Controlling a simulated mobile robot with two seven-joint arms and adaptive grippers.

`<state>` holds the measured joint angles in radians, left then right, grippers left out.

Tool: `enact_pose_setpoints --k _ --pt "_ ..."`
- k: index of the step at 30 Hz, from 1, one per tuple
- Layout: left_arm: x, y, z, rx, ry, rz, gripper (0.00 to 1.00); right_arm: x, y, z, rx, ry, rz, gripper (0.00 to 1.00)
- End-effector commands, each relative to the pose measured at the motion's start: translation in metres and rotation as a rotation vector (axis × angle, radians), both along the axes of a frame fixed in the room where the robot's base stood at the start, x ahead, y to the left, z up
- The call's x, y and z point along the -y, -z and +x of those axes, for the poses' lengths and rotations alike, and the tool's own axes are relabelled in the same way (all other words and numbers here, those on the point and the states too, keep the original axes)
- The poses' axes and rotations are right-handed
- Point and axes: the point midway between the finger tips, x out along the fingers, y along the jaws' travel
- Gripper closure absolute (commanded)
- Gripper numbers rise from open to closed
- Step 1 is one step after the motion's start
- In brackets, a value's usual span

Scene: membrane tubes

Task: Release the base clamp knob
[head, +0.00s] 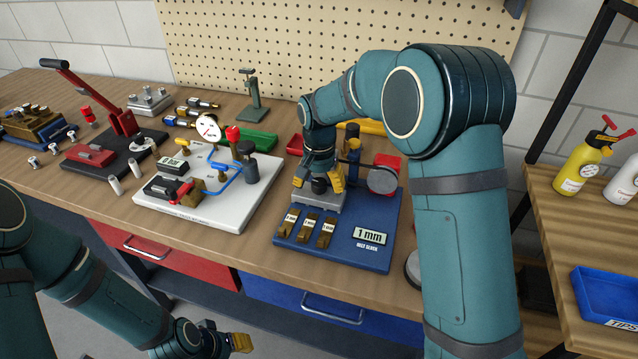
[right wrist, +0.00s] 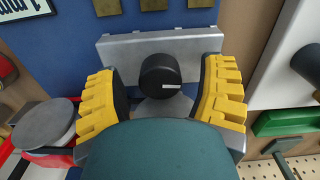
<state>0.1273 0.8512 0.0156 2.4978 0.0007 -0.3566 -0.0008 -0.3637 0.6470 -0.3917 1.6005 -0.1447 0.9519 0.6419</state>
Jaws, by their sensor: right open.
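A black round knob (right wrist: 160,75) with a short white mark sits on a grey metal block (right wrist: 125,48). In the head view the knob (head: 319,186) shows small between the fingers of my right gripper (head: 318,180). The right gripper is open, pointing down, with one yellow finger on each side of the knob. In the right wrist view a gap shows between the knob and each finger. The grey block stands on a blue board (head: 345,255) labelled 1 mm. My left gripper (head: 238,342) is low at the bottom, away from the bench; its opening is unclear.
Several brass blocks (head: 308,229) lie on the board's front. A round grey disc (head: 382,180) stands right of the gripper. A white board with a gauge (head: 208,128) is to the left. A red lever press (head: 125,120) stands further left. A blue tray (head: 607,297) is at right.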

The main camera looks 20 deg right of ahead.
Motion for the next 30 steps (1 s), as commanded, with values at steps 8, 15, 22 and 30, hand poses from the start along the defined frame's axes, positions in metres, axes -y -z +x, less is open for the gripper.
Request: enact_pose_setpoints --k 8,15,22,30 --pt "0.000 0.000 0.000 0.000 0.000 0.000 0.53 0.000 0.000 0.000 0.000 0.000 0.000 0.99" --pt "0.000 -0.010 -0.002 -0.004 0.000 -0.001 0.53 0.001 -0.002 0.000 -0.001 -0.093 0.000 0.99" --pt "0.000 -0.010 -0.002 -0.005 0.001 -0.001 0.53 0.000 0.000 0.000 0.000 -0.133 0.000 1.00" --pt "0.000 -0.010 -0.002 -0.005 0.001 -0.001 0.53 0.000 0.000 0.000 0.000 -0.132 0.000 0.30"
